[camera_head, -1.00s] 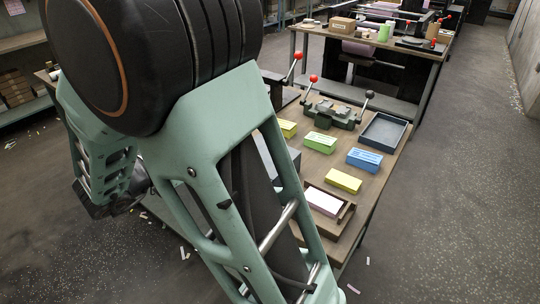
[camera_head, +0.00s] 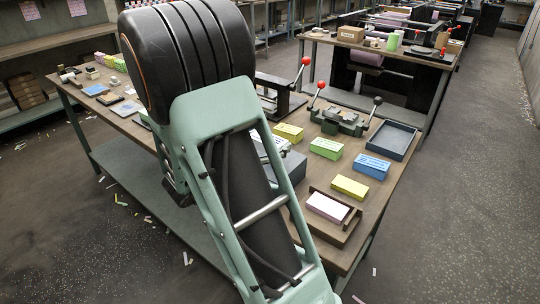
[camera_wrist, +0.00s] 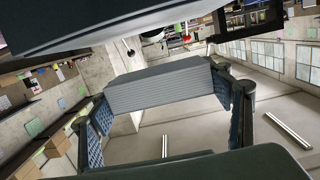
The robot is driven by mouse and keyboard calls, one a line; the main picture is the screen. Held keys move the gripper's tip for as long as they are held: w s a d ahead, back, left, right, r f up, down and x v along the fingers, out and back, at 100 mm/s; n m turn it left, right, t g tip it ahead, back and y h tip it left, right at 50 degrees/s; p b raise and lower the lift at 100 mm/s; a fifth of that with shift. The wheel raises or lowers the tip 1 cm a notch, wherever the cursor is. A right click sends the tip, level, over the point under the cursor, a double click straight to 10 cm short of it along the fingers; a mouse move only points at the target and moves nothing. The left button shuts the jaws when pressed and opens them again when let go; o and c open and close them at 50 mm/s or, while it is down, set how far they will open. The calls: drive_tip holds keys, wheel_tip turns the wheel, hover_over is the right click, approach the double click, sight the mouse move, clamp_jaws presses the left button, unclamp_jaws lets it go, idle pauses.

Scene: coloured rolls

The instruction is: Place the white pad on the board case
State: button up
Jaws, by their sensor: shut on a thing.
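In the wrist view my gripper (camera_wrist: 164,94) is shut on a pale grey block (camera_wrist: 158,86) with fine lines along its side, like a paper pad; the shade hides whether it is white. The block spans between both blue-lined fingers. In the head view my arm hides the gripper and the block. A whitish-pink pad (camera_head: 327,206) lies in a brown open tray (camera_head: 350,221) at the bench's near right. A grey box (camera_head: 291,169) stands behind my arm, partly hidden. I cannot tell which thing is the board case.
Yellow (camera_head: 350,186), green (camera_head: 326,148) and blue (camera_head: 368,166) pads lie on the bench (camera_head: 372,207). A blue-grey tray (camera_head: 391,139) and a press with levers (camera_head: 343,121) stand behind. Small items cover the bench's left end.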

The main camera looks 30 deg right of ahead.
drive_tip(key=shift+d+f, duration=0.4)
drive_tip(key=shift+f, duration=0.1)
drive_tip(key=shift+w+d+f+b, duration=0.1)
drive_tip(key=shift+f+b, duration=0.3)
drive_tip(key=shift+f, duration=1.1)
drive_tip(key=shift+f, duration=0.25)
drive_tip(key=o, duration=1.3)
drive_tip(key=shift+r, duration=0.15)
drive_tip(key=shift+a+r, duration=0.1)
drive_tip(key=shift+a, duration=0.15)
drive_tip(key=v, duration=1.1)
drive_tip(key=shift+s+a+p, duration=0.2)
drive_tip(key=shift+a+p, duration=0.05)
drive_tip(key=shift+p, duration=0.1)
